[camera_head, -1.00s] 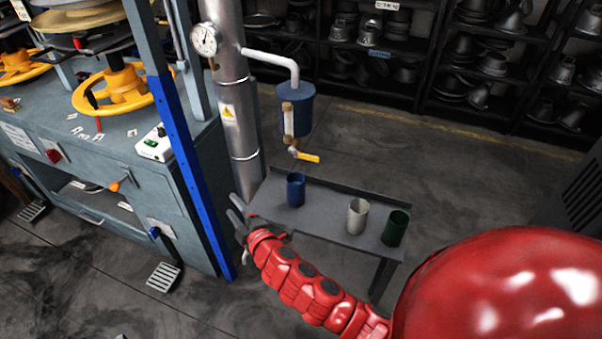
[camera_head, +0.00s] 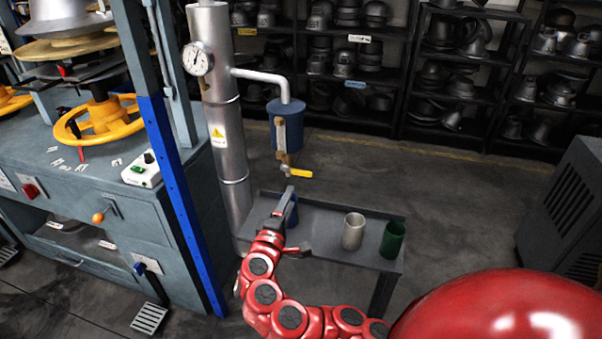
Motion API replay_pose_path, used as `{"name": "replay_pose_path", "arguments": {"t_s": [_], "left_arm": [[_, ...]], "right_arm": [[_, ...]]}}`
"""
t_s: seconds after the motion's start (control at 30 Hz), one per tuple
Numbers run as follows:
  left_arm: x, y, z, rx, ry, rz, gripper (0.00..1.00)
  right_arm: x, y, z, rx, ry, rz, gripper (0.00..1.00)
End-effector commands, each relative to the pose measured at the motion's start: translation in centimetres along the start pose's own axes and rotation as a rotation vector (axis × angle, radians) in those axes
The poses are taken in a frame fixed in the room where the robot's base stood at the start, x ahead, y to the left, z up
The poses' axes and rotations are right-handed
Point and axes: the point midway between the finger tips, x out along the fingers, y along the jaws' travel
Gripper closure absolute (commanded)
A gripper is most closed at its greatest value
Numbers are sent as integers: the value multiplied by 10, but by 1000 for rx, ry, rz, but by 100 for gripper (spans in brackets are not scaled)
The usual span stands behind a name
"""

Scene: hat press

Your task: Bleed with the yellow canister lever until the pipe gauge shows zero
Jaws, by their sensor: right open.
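The yellow lever (camera_head: 301,173) sticks out to the right under the blue canister (camera_head: 287,121). The canister hangs from a white elbow pipe on the silver vertical pipe (camera_head: 222,130). The round pipe gauge (camera_head: 198,59) has a white face; its reading is too small to tell. My right gripper (camera_head: 290,219) is open in front of the blue cup (camera_head: 292,212), below and slightly left of the lever and apart from it. The blue cup is partly hidden by the gripper, and I cannot tell whether they touch. My left gripper is not in view.
A small grey table (camera_head: 330,222) carries the blue cup, a beige cup (camera_head: 353,231) and a green cup (camera_head: 392,240). A blue post (camera_head: 182,200) and the press bench (camera_head: 100,215) stand at left. Shelves of metal hat forms line the back. A grey cabinet (camera_head: 565,205) stands at right.

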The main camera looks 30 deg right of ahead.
Motion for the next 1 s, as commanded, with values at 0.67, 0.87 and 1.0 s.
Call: {"name": "replay_pose_path", "arguments": {"t_s": [0.67, 0.87, 1.0], "left_arm": [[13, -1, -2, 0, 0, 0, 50], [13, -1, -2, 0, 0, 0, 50], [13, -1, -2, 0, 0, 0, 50]], "right_arm": [[118, 0, 0, 0, 1, -1, 48], [125, 0, -2, 1, 6, -1, 48], [125, -1, -2, 1, 6, -1, 48]]}}
